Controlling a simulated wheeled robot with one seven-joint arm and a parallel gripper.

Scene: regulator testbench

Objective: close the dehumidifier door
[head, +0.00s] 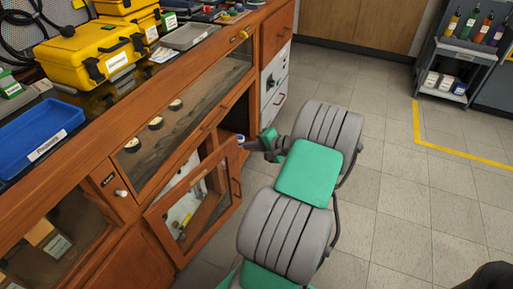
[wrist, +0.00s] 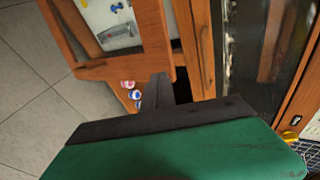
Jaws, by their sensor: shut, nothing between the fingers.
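The dehumidifier door, taken to be the wood-framed glass door (head: 153,218), stands open and juts out from the front of the wooden cabinet. In the wrist view its frame (wrist: 153,35) fills the upper left. My gripper (head: 244,144) is shut and empty, close to the free upper corner of this door. In the wrist view the gripper fingers (wrist: 160,88) point at the lower end of the door frame. I cannot tell whether they touch it. The dark cabinet opening shows behind the door.
The wooden cabinet (head: 133,178) has a long glass front above the opening. Its top holds a yellow case (head: 88,62) and a blue tray (head: 40,130). Small bottles (wrist: 131,90) stand near the fingers.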

